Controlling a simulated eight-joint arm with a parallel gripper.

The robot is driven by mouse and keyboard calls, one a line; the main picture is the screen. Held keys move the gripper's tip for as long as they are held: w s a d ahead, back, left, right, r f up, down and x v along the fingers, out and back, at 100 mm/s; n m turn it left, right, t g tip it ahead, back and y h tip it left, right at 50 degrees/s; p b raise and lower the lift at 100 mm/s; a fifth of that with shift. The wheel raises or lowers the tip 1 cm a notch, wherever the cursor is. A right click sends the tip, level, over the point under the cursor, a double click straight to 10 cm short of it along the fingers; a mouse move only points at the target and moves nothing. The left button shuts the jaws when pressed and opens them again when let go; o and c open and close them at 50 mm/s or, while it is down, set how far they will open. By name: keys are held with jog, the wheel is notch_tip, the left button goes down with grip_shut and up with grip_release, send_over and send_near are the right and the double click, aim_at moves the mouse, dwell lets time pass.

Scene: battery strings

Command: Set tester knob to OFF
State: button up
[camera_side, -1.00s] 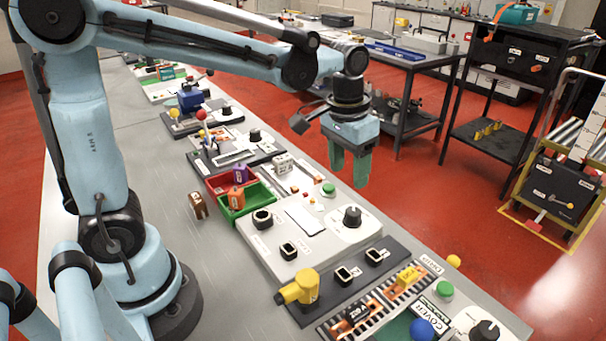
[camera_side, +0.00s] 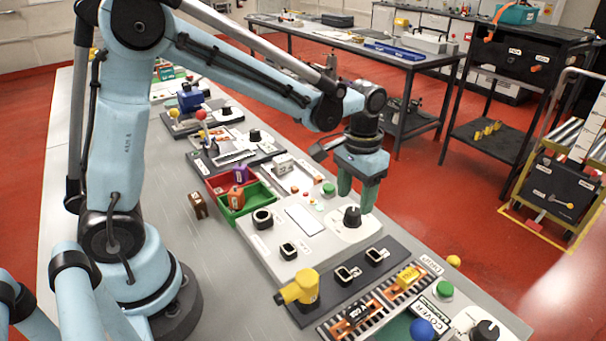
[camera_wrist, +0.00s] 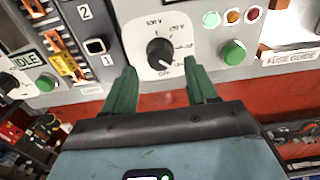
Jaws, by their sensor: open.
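The tester knob (camera_side: 352,216) is a black round knob on a white dial plate at the right end of a light grey panel. In the wrist view the knob (camera_wrist: 160,52) has a dial around it with "500 V" and "250 V" at its far side and small lettering at its near right. The exact pointer setting is too small to tell. My gripper (camera_side: 356,199) points down with its green fingers just above the knob. In the wrist view my gripper (camera_wrist: 160,70) is open, with one finger on each side of the knob and nothing between them.
A green button (camera_side: 328,188) and small indicator lamps sit beside the dial. A yellow connector (camera_side: 300,288) and battery tray lie nearer the camera.

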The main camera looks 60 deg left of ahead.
aim_at(353, 211)
jog(key=shift+f, duration=0.2)
jog(key=shift+f, duration=1.7)
jog(key=shift+c, duration=0.3)
jog(key=c, duration=0.8)
jog(key=m, duration=0.4)
jog(key=shift+m, duration=0.9)
jog(key=shift+m, duration=1.6)
